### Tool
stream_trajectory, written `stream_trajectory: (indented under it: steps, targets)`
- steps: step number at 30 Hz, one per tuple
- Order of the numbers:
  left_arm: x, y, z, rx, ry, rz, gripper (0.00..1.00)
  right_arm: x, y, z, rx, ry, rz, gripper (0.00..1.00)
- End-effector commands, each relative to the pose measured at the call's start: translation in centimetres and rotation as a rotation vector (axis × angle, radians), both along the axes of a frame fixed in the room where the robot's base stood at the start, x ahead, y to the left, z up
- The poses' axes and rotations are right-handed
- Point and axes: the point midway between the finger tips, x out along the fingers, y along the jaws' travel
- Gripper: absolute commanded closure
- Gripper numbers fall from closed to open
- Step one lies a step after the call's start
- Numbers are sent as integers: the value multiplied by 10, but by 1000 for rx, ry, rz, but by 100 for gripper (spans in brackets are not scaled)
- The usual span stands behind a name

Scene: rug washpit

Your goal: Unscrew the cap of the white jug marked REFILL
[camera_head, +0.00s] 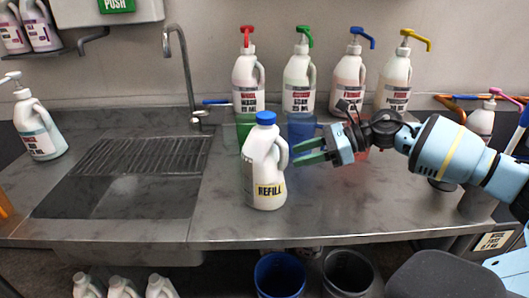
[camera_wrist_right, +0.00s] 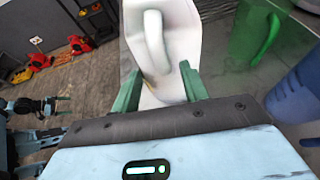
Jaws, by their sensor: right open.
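The white jug (camera_head: 262,165) stands upright on the steel counter, with a yellow REFILL label low on its front. Its blue cap (camera_head: 266,118) sits on the neck, and its handle is on the right side. My right gripper (camera_head: 298,153) is open just right of the jug, below cap height. In the right wrist view, the jug (camera_wrist_right: 178,50) and its handle lie ahead of the two green fingers of my right gripper (camera_wrist_right: 160,86); I cannot tell whether they touch. The cap is out of that view. My left gripper (camera_wrist_right: 62,106) shows small at the left there, its opening unclear.
A sink (camera_head: 120,190) with a tap (camera_head: 185,75) lies left of the jug. Several pump bottles stand along the wall. A green cup (camera_head: 244,124) and a blue cup (camera_head: 301,130) stand close behind the jug.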

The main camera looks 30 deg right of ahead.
Motion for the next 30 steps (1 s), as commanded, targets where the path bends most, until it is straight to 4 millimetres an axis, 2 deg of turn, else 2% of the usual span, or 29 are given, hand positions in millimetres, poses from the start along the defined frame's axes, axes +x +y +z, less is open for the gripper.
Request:
stream_trajectory:
  steps: [8,12,23,30]
  targets:
    - [11,0,15,0,-29,1,0,15,19,1,3,-9,2,56]
    - [15,0,22,0,-42,2,0,26,32,-7,2,-6,0,56]
    - [6,1,17,3,-21,0,0,31,39,-15,-2,0,-1,56]
    - [7,2,18,3,-24,-2,0,31,39,-15,-1,0,0,85]
